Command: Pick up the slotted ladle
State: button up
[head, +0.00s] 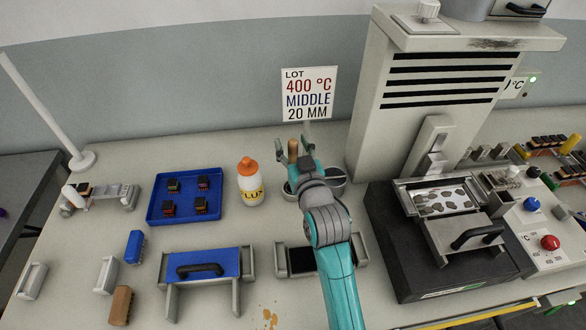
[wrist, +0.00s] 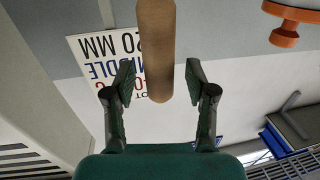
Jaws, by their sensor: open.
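The slotted ladle shows as a round brown handle (head: 293,150), upright behind the flux bottle's right side in the head view. In the wrist view the handle (wrist: 156,50) comes down from the top edge, and its rounded end lies between my fingers. My gripper (wrist: 158,80) is open, with a finger on either side of the handle and a visible gap on both sides. In the head view my gripper (head: 293,146) is at the handle. The ladle's slotted head is hidden, and I cannot tell what it stands in.
A flux bottle (head: 250,182) with an orange cap stands close left of my gripper. A grey round vessel (head: 334,177) is partly behind my arm. The lot sign (head: 307,94) is behind. A tall vented machine (head: 432,95) and solder pot (head: 446,197) stand right. A blue tray (head: 185,218) is left.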

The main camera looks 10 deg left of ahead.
grip_shut()
